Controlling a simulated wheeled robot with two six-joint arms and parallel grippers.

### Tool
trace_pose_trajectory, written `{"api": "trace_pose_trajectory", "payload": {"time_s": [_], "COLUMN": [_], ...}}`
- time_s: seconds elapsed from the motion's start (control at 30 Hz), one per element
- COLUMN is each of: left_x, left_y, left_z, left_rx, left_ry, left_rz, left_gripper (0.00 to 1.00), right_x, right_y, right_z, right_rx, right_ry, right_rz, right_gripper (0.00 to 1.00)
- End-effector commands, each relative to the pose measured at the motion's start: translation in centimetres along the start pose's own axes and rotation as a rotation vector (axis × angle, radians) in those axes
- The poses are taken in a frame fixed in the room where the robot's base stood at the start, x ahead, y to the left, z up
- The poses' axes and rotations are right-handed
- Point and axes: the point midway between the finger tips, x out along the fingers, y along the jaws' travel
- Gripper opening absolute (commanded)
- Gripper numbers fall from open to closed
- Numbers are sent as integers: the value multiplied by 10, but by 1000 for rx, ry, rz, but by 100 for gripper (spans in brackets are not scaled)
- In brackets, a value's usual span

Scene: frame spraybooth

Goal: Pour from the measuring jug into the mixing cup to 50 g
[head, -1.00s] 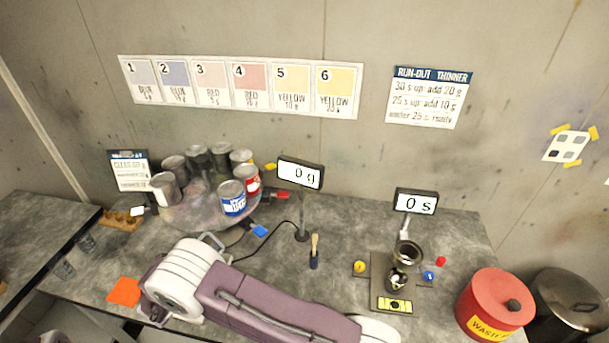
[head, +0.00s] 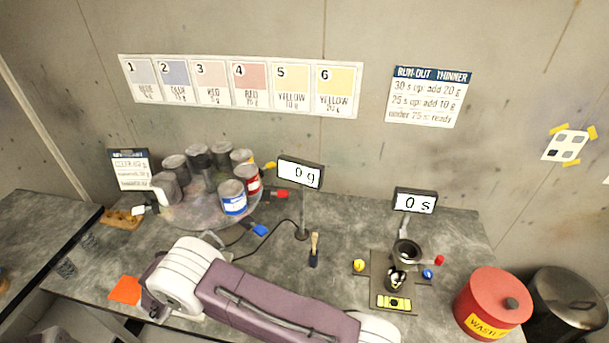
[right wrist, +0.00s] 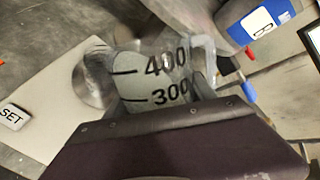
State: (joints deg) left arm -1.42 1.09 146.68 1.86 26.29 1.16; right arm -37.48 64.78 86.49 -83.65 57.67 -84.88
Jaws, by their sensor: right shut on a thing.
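The clear measuring jug (right wrist: 150,80), marked 300 and 400, fills the middle of the right wrist view. My right gripper (right wrist: 198,92) is shut on it at the handle side. The jug's markings lean in that view; its spout and any stream of liquid cannot be made out. A round grey metallic vessel (right wrist: 94,80), probably the mixing cup, shows partly behind the jug beside a pale plate (right wrist: 45,125) with a SET button (right wrist: 12,117). In the head view my right arm hides jug and cup. The weight display (head: 300,173) reads 0 g. My left gripper is not in view.
Several paint cans stand on a round turntable (head: 190,218) behind my arm. A brush (head: 314,250), a flow cup on a stand (head: 406,252), a timer display (head: 415,202) at 0 s and a red waste bin (head: 492,302) are to the right. An orange sheet (head: 125,290) lies left.

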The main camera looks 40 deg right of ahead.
Motion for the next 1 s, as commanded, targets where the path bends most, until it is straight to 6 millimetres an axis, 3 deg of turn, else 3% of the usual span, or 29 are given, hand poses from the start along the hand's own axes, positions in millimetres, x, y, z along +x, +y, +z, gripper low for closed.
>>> {"api": "trace_pose_trajectory", "payload": {"time_s": [1.0], "left_x": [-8], "left_y": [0], "left_z": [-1], "left_rx": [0], "left_ry": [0], "left_rz": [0], "left_gripper": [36], "right_x": [-1], "right_y": [-1], "right_z": [0], "right_rx": [-39], "right_ry": [29], "right_rz": [0], "right_gripper": [13]}}
